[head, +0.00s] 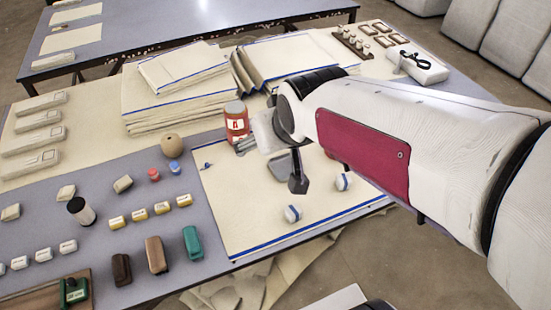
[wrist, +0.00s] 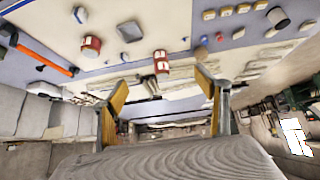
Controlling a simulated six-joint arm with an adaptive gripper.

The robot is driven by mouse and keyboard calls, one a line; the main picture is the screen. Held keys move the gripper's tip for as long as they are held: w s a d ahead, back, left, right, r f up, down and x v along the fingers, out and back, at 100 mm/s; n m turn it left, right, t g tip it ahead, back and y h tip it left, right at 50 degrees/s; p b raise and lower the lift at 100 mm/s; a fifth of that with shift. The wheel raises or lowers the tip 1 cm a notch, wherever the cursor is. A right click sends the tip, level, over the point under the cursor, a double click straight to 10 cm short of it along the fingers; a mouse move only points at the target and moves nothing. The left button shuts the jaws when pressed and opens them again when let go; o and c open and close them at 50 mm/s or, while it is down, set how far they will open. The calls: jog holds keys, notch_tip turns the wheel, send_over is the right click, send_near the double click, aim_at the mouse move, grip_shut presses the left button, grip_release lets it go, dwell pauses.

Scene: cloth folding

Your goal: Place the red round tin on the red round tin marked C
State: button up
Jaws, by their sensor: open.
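A tall red round shape (head: 237,120) with white labels stands near the far left corner of the blue-edged cloth. In the wrist view (wrist: 161,62) it shows two red-and-white bands and looks like two tins, one on the other, upright. Another red round tin (wrist: 91,47) stands apart to its left in the wrist view; in the head view my arm mostly hides that place. I cannot read a letter C on any tin. My gripper (head: 272,164) is open and empty; its fingers (wrist: 160,92) are spread, close to the tall red shape and apart from it.
A grey block (head: 279,166) and blue-white rolls (head: 293,213) are on the cloth (head: 250,225). Folded cloth stacks (head: 175,85) stand behind. A round wooden ball (head: 172,145) and several small blocks are at left. Bare cloth lies at the front.

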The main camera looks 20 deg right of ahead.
jog(key=s+a+g, duration=0.1)
jog(key=s+g, duration=0.1)
jog(key=s, duration=1.3)
jog(key=shift+s+a+y, duration=0.2)
jog(key=shift+a+y, duration=0.1)
jog(key=shift+a, duration=0.1)
